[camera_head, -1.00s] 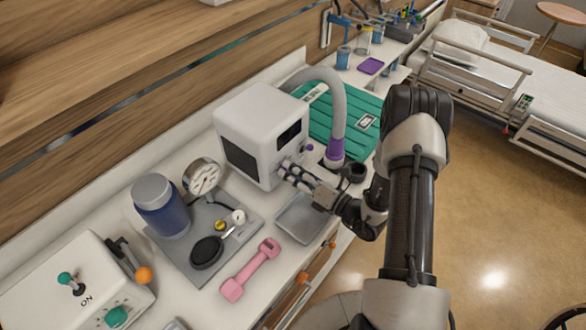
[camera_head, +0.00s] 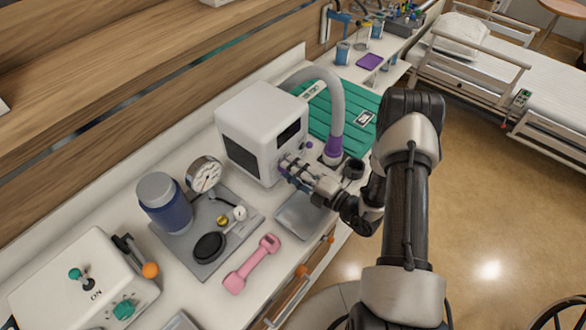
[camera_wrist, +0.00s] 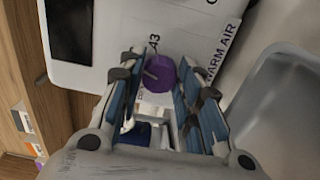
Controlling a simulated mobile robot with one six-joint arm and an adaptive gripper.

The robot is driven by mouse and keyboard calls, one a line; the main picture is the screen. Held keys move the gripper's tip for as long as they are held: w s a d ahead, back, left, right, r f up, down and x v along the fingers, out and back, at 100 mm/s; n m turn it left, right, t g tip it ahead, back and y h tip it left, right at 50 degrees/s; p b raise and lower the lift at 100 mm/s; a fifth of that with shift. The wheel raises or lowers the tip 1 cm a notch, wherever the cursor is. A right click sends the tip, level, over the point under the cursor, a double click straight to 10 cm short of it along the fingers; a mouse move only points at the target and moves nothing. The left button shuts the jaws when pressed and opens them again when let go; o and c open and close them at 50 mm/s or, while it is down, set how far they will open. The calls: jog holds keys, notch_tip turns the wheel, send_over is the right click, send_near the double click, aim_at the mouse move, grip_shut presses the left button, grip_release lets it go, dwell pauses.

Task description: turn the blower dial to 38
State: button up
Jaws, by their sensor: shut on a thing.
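The blower is a white box (camera_head: 262,128) with a dark front grille and a dark display, standing on the counter. Its purple dial (camera_wrist: 160,74) sits on the white face in the wrist view, with a pale pointer mark and the number 43 beside it. "WARM AIR" is printed to the right. My gripper (camera_wrist: 157,84) is shut on the dial, a blue-padded finger on either side. In the head view my gripper (camera_head: 287,171) is against the blower's front and hides the dial. The display's reading is not legible.
A grey hose with a purple cuff (camera_head: 333,150) rises beside the blower. A grey tray (camera_head: 297,217) lies below my gripper. A green mat (camera_head: 345,108) lies behind.

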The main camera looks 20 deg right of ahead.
dwell(0.4)
jog(key=o, duration=1)
jog(key=v, duration=1.2)
jog(key=shift+a+r, duration=0.1)
